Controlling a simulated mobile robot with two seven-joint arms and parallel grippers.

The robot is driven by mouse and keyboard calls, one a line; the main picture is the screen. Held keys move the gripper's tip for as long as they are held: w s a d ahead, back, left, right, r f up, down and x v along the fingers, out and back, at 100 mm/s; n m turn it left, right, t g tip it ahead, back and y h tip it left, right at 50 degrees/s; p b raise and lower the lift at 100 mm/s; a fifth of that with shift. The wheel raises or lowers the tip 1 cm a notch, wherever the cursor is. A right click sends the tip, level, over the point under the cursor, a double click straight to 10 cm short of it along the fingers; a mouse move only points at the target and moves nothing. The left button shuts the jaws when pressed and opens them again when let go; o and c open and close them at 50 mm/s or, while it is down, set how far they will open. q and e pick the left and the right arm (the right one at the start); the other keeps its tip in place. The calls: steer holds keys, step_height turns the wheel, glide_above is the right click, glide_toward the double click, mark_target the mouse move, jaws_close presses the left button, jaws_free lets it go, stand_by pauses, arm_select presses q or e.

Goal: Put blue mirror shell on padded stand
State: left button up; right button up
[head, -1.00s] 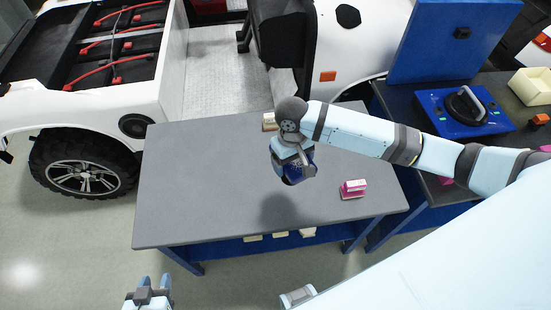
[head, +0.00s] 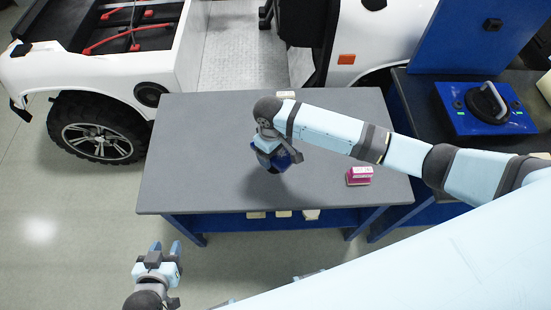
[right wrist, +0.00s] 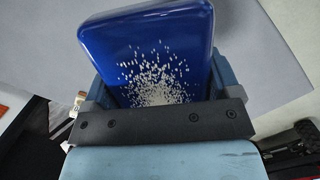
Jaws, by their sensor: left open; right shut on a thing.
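The blue mirror shell (head: 280,161) is held in my right gripper (head: 274,153) above the middle of the grey table. In the right wrist view the glossy blue shell (right wrist: 145,35) fills the space between the fingers of the right gripper (right wrist: 163,85), with white speckles on its face. A dark shadow lies on the tabletop below it. My left gripper (head: 166,248) is open and empty, in front of the table's near left side. I cannot tell for sure which thing is the padded stand. A small pink block with a whitish top (head: 359,176) sits at the table's right.
The grey table (head: 190,160) is mostly clear. A small beige item (head: 286,94) lies at its far edge. Several pale items lie on the blue lower shelf (head: 340,217). A white vehicle (head: 120,75) stands behind. A dark bench at right holds a blue device (head: 483,107).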

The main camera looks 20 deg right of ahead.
steer(key=shift+f, duration=2.65)
steer(key=shift+f, duration=0.1)
steer(key=o, duration=0.8)
steer(key=shift+o, duration=0.2)
steer(key=r, duration=0.4)
steer(key=w+r, duration=0.1)
steer(key=r, duration=0.7)
steer(key=shift+w+a+r+b, duration=0.1)
steer(key=shift+w+a+b, duration=0.05)
steer(key=shift+a+b, duration=0.2)
